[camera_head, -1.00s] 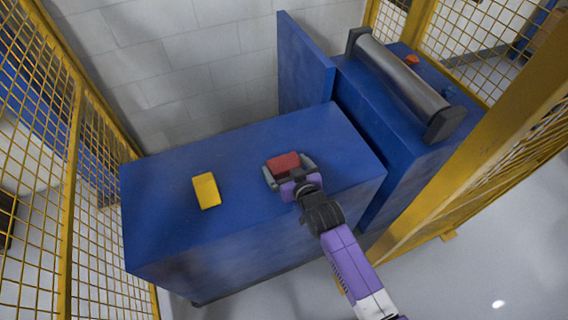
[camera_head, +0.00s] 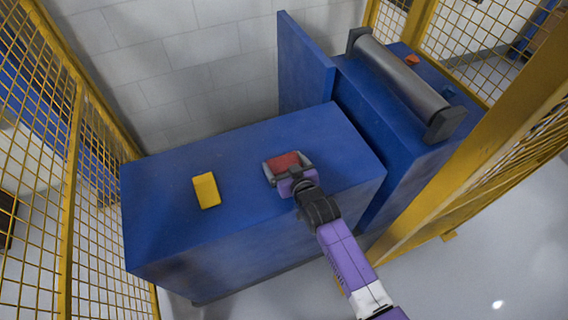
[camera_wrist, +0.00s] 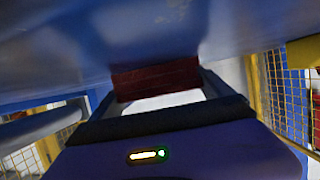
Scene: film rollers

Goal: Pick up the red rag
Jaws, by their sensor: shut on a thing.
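The red rag (camera_head: 286,162) is a small red block-like piece at the blue cabinet's top, right of its middle. In the wrist view the red rag (camera_wrist: 156,78) shows between the finger ends, close against the blue surface. My gripper (camera_head: 287,167) is shut on the rag, with a grey finger on each side of it. In the wrist view my gripper (camera_wrist: 158,85) reaches toward the blue surface. Whether the rag touches the surface or is just off it, I cannot tell.
A yellow rag-like block (camera_head: 206,190) lies on the blue cabinet top (camera_head: 240,155) to the left. A taller blue unit with a grey roller (camera_head: 405,85) stands at the right, with an orange knob (camera_head: 411,60). Yellow mesh fences (camera_head: 70,200) flank both sides.

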